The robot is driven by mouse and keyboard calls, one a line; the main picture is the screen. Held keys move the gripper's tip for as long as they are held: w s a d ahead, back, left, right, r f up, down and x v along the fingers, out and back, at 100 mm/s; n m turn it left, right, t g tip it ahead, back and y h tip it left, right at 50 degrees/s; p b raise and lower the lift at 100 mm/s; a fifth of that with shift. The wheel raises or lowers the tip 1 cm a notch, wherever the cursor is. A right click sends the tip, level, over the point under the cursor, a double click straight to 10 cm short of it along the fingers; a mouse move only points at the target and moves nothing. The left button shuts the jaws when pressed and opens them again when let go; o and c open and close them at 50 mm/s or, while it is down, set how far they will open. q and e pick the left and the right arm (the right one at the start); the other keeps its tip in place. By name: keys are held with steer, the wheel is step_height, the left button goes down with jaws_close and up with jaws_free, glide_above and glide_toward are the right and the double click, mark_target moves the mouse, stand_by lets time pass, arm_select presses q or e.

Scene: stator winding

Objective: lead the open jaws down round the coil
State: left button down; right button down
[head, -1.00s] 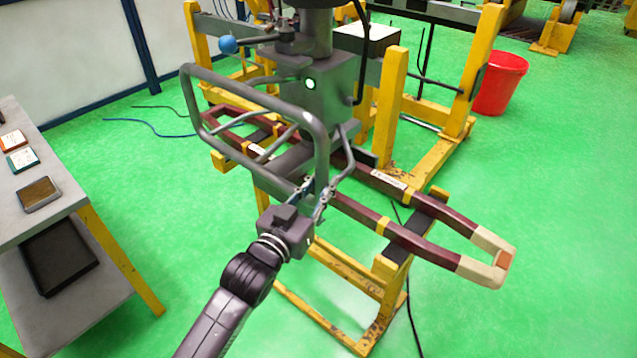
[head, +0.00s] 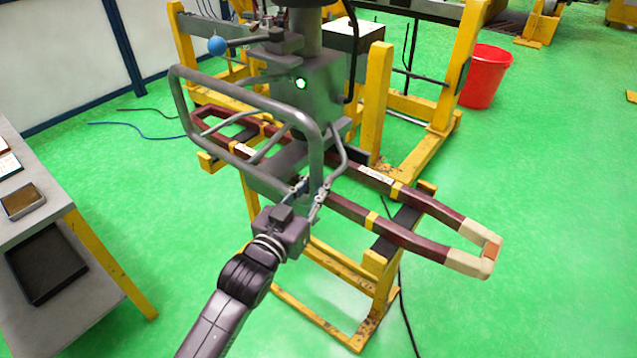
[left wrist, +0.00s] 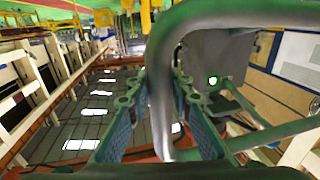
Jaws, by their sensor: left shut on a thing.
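The coil (head: 405,238) is a long dark red loop with yellow bands and cream right-hand end, lying across a yellow stand in the head view. A grey lifting device (head: 322,95) with a green light hangs over its middle. Its grey lower part (head: 283,160) is at the coil; whether its jaws stand around the bars is hidden by the handle. My left gripper (head: 311,192) is shut on the device's grey tube handle (head: 250,103), at its near lower corner. In the left wrist view the handle tube (left wrist: 160,90) passes between the fingers. My right gripper is not in view.
The yellow stand (head: 392,262) has dark pads under the coil. A yellow frame (head: 373,100) stands behind. A grey bench (head: 45,215) is at the left and a red bucket (head: 485,77) at the back right. Green floor is clear at the right. A black cable runs by the stand.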

arm_select(q)
steer(key=shift+w+a, duration=0.1)
steer(key=shift+a, duration=0.1)
steer(key=c, duration=1.6)
jaws_free()
steer(key=shift+a, duration=0.1)
